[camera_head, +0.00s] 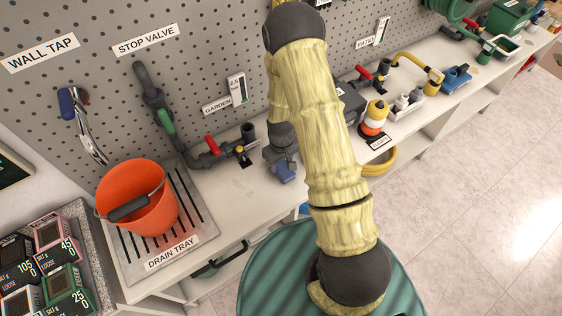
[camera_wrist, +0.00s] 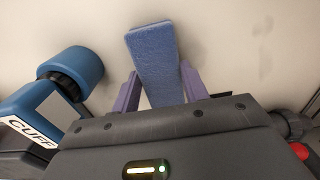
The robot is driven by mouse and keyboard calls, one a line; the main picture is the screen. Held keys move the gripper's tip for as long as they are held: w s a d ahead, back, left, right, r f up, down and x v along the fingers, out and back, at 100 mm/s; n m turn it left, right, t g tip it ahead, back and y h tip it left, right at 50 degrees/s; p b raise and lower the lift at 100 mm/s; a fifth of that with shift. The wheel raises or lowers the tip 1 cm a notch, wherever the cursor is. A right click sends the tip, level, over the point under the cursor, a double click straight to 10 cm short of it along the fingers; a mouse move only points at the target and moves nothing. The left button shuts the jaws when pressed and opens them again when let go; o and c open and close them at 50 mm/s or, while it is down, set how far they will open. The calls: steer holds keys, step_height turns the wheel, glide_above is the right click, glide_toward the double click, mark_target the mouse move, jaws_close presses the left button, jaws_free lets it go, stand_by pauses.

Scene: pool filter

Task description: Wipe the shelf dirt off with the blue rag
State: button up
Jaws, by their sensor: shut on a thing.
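In the wrist view, the blue rag (camera_wrist: 153,55) is a flat, folded-looking strip between the two purple fingers of my gripper (camera_wrist: 160,88). My gripper is shut on it, and its far end lies against or just above the pale shelf surface (camera_wrist: 220,30); I cannot tell if it touches. Faint brownish smudges (camera_wrist: 263,28) mark the surface to the right of the rag. In the head view, my gripper (camera_head: 284,168) is low over the white shelf (camera_head: 232,182), right of the drain tray, partly hidden by my arm.
A blue-and-black part labelled CUFF (camera_wrist: 68,80) is close left of my gripper. An orange bucket (camera_head: 138,205) stands on the drain tray (camera_head: 190,225). Pipe fittings with a red handle (camera_head: 211,146) are left of my gripper. An orange-and-white float (camera_head: 374,118) stands to the right.

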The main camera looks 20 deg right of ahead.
steer(key=shift+s+d, duration=0.3)
steer(key=shift+s, duration=0.65)
steer(key=shift+w, duration=0.15)
steer(key=shift+w+a+r, duration=0.1)
steer(key=shift+w+a, duration=0.1)
steer(key=shift+w, duration=0.35)
steer(key=shift+w+a+r, duration=0.1)
steer(key=shift+w+a, duration=0.1)
steer(key=shift+w, duration=0.35)
steer(key=shift+r+p, duration=0.85)
steer(key=shift+p, duration=0.05)
